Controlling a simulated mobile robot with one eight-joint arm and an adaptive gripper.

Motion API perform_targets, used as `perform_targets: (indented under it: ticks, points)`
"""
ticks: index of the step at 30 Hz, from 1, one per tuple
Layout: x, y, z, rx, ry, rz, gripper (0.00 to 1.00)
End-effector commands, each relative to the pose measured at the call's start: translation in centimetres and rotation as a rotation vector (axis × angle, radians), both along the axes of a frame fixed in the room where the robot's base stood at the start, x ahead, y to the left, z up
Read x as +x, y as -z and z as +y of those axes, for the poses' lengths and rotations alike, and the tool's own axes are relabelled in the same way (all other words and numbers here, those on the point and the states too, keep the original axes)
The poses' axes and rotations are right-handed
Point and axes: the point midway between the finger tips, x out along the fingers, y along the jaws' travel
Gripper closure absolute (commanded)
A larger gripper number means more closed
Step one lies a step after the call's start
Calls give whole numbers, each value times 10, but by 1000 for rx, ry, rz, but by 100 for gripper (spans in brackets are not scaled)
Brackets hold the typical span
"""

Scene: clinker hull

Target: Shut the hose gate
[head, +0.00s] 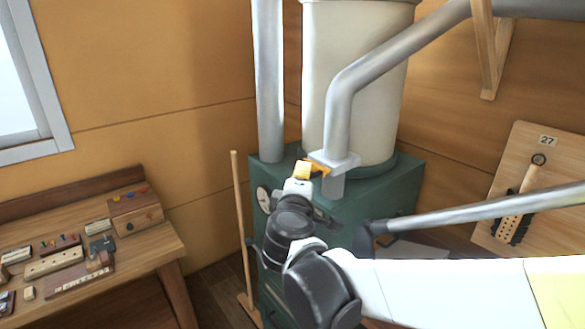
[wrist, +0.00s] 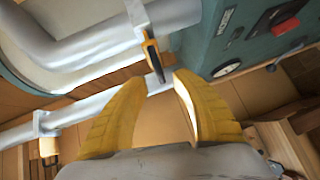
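A grey hose gate (head: 338,161) sits on the bent pipe beside the cream drum in the head view, with an orange slide tab (head: 319,167) sticking out to its left. In the wrist view, the gate's grey collar (wrist: 138,14) is at top centre, and its orange, dark-edged slide (wrist: 151,52) points toward my fingers. My gripper (head: 303,169) is right beside the tab. In the wrist view my yellow fingers (wrist: 158,82) are apart, with the slide's end near the gap between them. I cannot tell whether they touch it.
The green cabinet (head: 350,215) with a dial stands below the gate. Another pipe collar (wrist: 42,124) with a yellow part shows at lower left in the wrist view. A wooden pole (head: 240,220) leans left of the cabinet. A cluttered bench (head: 165,245) stands further left.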

Motion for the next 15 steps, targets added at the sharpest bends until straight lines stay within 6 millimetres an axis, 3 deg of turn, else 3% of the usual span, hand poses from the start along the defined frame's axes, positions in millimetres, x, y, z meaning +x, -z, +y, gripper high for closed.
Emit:
perform_targets:
  ticks: [6,15]
  points:
    - [-48,-7,9,-1,-4,0,68]
    - [-74,-11,14,-1,-1,-1,68]
